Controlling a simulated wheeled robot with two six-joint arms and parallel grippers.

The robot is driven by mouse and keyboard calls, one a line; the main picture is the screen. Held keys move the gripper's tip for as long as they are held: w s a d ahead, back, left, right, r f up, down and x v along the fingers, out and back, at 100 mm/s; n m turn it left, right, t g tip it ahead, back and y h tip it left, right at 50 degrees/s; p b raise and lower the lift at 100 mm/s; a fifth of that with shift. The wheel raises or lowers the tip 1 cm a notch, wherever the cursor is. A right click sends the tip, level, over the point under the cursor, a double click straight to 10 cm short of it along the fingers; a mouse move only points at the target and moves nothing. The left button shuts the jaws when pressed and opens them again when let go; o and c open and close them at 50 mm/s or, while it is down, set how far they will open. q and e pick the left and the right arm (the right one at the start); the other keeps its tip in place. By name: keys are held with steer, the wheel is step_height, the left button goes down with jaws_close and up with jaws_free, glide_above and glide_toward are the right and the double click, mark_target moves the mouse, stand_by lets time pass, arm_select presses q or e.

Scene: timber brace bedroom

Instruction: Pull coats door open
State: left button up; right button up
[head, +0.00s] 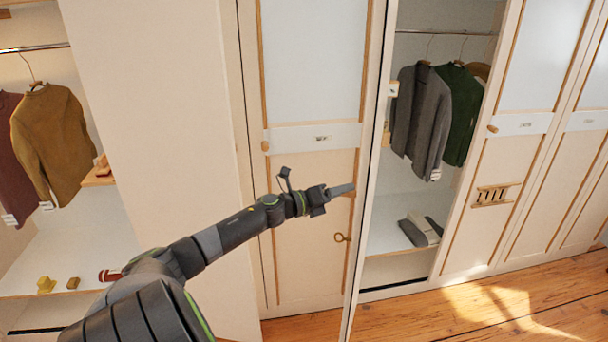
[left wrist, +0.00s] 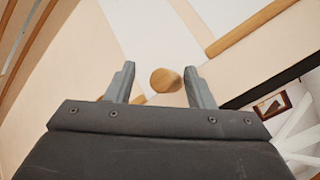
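A wardrobe door (head: 374,170) stands ajar and shows almost edge-on beside the bay of hanging coats (head: 420,115). My left gripper (head: 342,190) is just left of this edge, in front of a cream panel door (head: 310,220). In the left wrist view, a round wooden knob (left wrist: 165,80) on a cream door face lies between the tips of my left gripper (left wrist: 160,82). The fingers are apart, with a gap visible on the left of the knob. In the head view this knob cannot be made out. My right gripper is not in view.
More closed doors (head: 540,130) stand at the right. An open bay with garments (head: 52,135) is at the left. The wooden floor (head: 470,305) at the front right is clear.

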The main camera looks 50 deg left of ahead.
arm_select(q)
steer(key=p+v, duration=0.4)
steer(key=v, duration=1.2)
steer(key=shift+s, duration=0.3)
steer(key=shift+a+f, duration=0.15)
